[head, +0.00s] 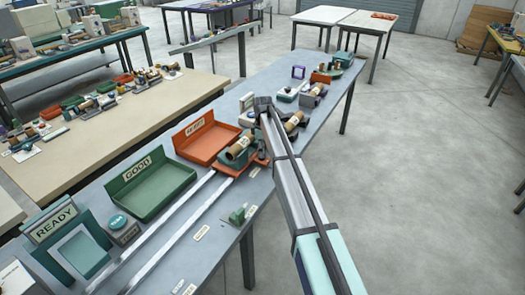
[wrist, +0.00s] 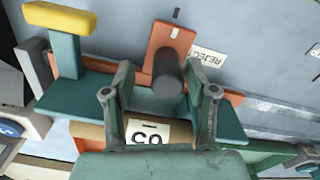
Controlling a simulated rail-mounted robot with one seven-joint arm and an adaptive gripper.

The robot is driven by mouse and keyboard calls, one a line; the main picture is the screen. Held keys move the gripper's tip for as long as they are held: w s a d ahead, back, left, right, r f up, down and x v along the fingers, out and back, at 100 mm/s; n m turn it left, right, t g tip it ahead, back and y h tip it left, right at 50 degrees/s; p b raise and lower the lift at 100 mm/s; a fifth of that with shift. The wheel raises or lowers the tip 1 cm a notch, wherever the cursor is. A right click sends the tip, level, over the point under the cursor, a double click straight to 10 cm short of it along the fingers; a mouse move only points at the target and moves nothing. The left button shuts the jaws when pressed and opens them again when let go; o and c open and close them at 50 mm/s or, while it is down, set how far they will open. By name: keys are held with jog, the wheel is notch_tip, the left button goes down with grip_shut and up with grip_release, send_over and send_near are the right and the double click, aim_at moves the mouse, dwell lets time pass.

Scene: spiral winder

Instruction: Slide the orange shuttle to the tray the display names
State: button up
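The orange shuttle (wrist: 160,42) is in the wrist view, with a dark round knob (wrist: 168,76) standing up from it. My gripper (wrist: 160,82) is open, one finger on each side of the knob, with gaps visible. In the head view my gripper is largely hidden by my arm, beside the winder. The display (head: 55,225) reads READY above a teal screen; I cannot make out a tray name on it. The green tray (head: 150,190) is marked GOOD. The orange tray (head: 207,140) is marked REJECT. A REJECT label (wrist: 208,56) lies beside the shuttle.
Pale rails (head: 172,230) run along the table in front of the trays. A cardboard tube (head: 240,147) sits on a teal unit near my gripper. A small green block (head: 238,215) stands near the table's front edge. More devices stand farther back.

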jog(key=shift+s+r, duration=0.1)
jog(key=shift+s, duration=0.05)
notch_tip(320, 180, up, 12)
dwell(0.7)
